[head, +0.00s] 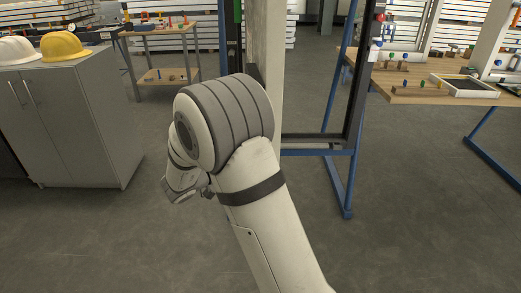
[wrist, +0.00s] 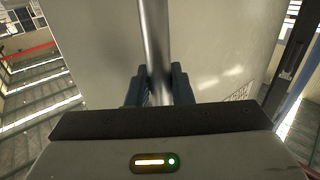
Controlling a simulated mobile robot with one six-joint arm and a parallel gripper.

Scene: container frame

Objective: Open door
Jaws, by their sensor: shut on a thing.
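In the wrist view, a pale door panel (wrist: 220,50) fills the middle. A vertical metal bar handle (wrist: 153,35) stands in front of it. My gripper (wrist: 159,85) is shut on the handle, with one dark finger on each side of the bar. In the head view, a tall beige panel (head: 267,50), apparently the door seen nearly edge-on, rises behind my arm. My arm hides the handle and gripper there. I cannot tell how far the door stands from its frame.
A dark post with blue legs (head: 347,180) stands right of the panel. A wooden workbench (head: 425,95) is farther right. A grey cabinet (head: 85,125) with white and yellow helmets stands left, and a small wooden table (head: 160,30) behind it. The floor between is clear.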

